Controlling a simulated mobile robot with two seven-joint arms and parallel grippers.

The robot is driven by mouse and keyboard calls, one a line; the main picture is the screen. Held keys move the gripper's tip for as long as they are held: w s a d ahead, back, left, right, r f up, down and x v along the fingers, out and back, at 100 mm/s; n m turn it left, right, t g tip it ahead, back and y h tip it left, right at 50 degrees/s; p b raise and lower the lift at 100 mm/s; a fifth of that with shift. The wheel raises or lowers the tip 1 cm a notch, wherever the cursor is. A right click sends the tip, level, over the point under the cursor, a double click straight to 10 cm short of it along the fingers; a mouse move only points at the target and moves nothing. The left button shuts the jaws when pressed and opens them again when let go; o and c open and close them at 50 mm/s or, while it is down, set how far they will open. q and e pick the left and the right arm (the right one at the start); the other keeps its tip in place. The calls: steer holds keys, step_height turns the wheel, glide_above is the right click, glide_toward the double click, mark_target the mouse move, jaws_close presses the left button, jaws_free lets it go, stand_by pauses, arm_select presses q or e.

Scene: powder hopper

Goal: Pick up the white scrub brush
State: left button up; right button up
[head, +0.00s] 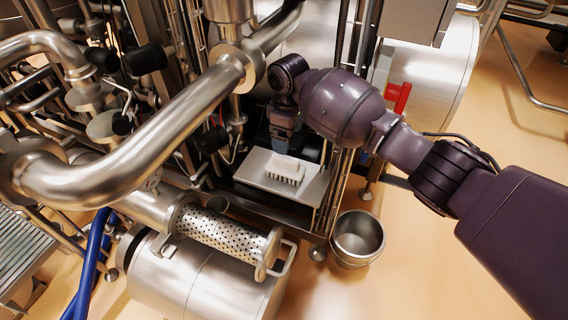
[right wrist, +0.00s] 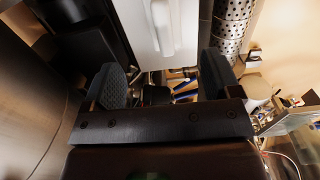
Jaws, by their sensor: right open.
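The white scrub brush (head: 286,169) lies bristles down on a small metal shelf (head: 253,177) in the head view. My right gripper (head: 281,147) is just behind and above the brush, at the shelf's far side. In the right wrist view the two fingers of my right gripper (right wrist: 162,68) are spread apart with nothing between them. The brush (right wrist: 163,28) shows there as a white handle on the pale shelf (right wrist: 138,22), ahead of the fingers near the top edge. My left gripper is not in view.
Thick steel pipes (head: 190,112) cross in front on the left. A perforated metal cylinder (head: 220,234) lies below the shelf. A steel bucket (head: 357,239) stands on the floor to the right. Vertical rods (head: 330,185) rise beside the shelf's right edge. Open floor lies at the lower right.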

mark_target(285, 164)
steer(key=shift+f, duration=0.45)
step_height(285, 164, down, 5)
steer(key=shift+s+r+b, duration=0.15)
steer(key=shift+r+b, duration=0.05)
steer(key=shift+b, duration=0.55)
steer(key=shift+f, duration=0.6)
steer(key=f+b, duration=0.1)
steer(key=f, duration=0.2)
steer(key=shift+a+f+b, duration=0.2)
steer(key=shift+f+b, duration=0.2)
steer(key=shift+f, duration=0.25)
steer(key=shift+r, duration=0.2)
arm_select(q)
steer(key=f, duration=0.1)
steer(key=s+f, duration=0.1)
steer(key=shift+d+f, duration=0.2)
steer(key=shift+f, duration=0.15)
arm_select(e)
steer(key=c, duration=1.1)
